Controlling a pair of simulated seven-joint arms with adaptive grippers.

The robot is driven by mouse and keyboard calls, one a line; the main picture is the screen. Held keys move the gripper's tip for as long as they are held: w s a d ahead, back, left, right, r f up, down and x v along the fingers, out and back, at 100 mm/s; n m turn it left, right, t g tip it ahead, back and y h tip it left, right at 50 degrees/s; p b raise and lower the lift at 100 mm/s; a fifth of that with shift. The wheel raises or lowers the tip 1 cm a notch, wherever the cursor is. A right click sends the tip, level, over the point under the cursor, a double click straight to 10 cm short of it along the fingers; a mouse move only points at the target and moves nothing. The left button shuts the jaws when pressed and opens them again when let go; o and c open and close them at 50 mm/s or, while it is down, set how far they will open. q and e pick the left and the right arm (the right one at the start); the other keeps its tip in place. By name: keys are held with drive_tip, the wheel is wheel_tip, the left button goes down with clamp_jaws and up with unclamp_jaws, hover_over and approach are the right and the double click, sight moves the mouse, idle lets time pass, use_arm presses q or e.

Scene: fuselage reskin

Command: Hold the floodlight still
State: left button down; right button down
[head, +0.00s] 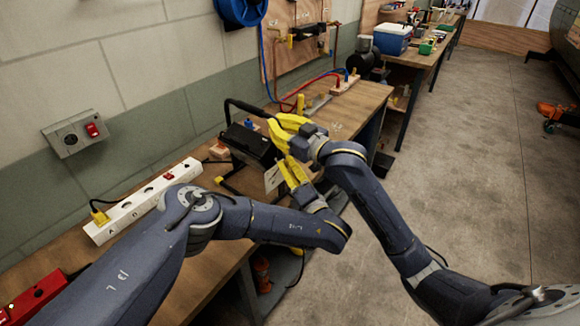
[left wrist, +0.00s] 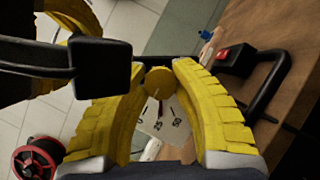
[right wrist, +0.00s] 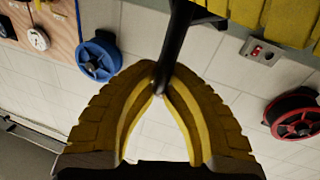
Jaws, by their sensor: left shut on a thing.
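The floodlight (head: 248,146) is a black box with a black tube frame, standing on the workbench near the wall. My left gripper (head: 287,168) is at its near right side. In the left wrist view the yellow fingers (left wrist: 158,75) close on a round yellow knob (left wrist: 157,82) of the floodlight. My right gripper (head: 274,127) is above and behind the left one, at the black handle tube. In the right wrist view its fingertips (right wrist: 160,88) meet around that dark tube (right wrist: 175,45). The arms hide part of the floodlight's right side.
A white power strip (head: 140,203) with a yellow plug lies left on the bench (head: 205,275). A red box (head: 38,298) is at lower left. A switch box (head: 75,133) is on the wall. A pegboard with hoses stands behind.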

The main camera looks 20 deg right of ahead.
use_arm(q)
drive_tip(key=shift+m+g+h, duration=0.25)
drive_tip(key=shift+m+g, duration=0.35)
drive_tip(key=shift+m, duration=0.8)
drive_tip(key=shift+m+g+h, duration=0.25)
drive_tip(key=shift+m+g, duration=0.35)
drive_tip(key=shift+m, duration=0.8)
drive_tip(key=shift+r, duration=0.1)
drive_tip(key=c, duration=1)
unclamp_jaws()
drive_tip(key=shift+s, duration=0.1)
drive_tip(key=shift+s+d, duration=0.15)
drive_tip(key=shift+s, duration=1.7)
drive_tip(key=shift+s+d, duration=0.1)
drive_tip(key=shift+s, duration=1.75)
